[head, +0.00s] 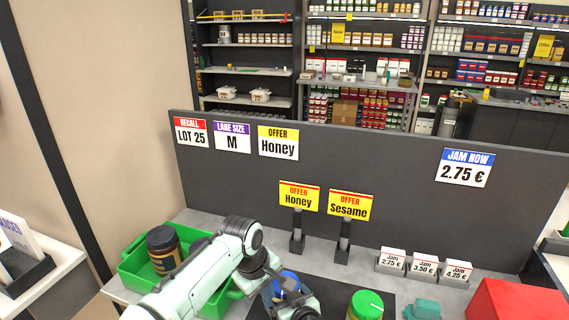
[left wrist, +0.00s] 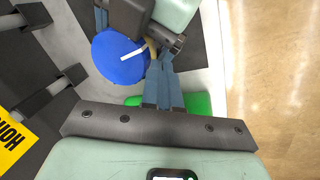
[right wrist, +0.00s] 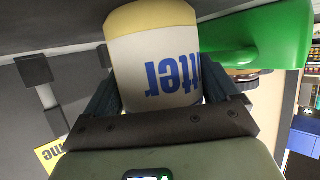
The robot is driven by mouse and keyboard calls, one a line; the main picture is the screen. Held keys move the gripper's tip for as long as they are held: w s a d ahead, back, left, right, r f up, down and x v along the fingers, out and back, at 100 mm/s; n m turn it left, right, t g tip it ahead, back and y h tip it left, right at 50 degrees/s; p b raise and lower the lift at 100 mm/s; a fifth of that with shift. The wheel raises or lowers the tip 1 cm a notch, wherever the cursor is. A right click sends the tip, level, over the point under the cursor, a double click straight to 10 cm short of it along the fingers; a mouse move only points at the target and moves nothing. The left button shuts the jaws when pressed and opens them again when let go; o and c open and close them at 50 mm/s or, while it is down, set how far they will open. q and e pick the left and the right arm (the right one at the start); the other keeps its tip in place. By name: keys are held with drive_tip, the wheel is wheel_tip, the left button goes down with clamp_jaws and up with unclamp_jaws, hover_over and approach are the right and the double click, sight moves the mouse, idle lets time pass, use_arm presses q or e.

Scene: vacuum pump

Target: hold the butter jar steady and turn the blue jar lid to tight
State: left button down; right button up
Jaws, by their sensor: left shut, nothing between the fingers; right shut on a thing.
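The butter jar (right wrist: 150,60) is cream and yellow with blue lettering, upside down in the right wrist view. My right gripper (right wrist: 158,82) is shut on it, one finger at each side. The blue jar lid (head: 286,281) shows in the head view and, with a white mark on top, in the left wrist view (left wrist: 119,57). My left gripper (left wrist: 160,58) is shut and empty, its fingers together beside the lid's edge. Whether they touch the lid, I cannot tell. The lid is hidden in the right wrist view, and the jar's body is mostly hidden in the head view.
A green crate (head: 133,277) with a dark jar (head: 163,247) stands at the left. A green-lidded jar (head: 366,304), a teal object (head: 422,309) and a red box (head: 515,300) are at the right. Sign holders and price cards stand behind, before a grey panel (head: 370,160).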

use_arm(q)
drive_tip(key=shift+f, duration=0.15)
drive_tip(key=shift+w+d, duration=0.25)
drive_tip(key=shift+w, duration=0.1)
idle(0.8)
drive_tip(key=shift+w+a, duration=0.15)
drive_tip(key=shift+w, duration=0.15)
use_arm(e)
drive_tip(key=shift+a, duration=0.1)
use_arm(q)
drive_tip(key=shift+a, duration=0.1)
drive_tip(key=w+d+v, duration=0.1)
drive_tip(key=v, duration=0.5)
drive_tip(key=shift+s+a, duration=0.2)
drive_tip(key=shift+s, duration=0.2)
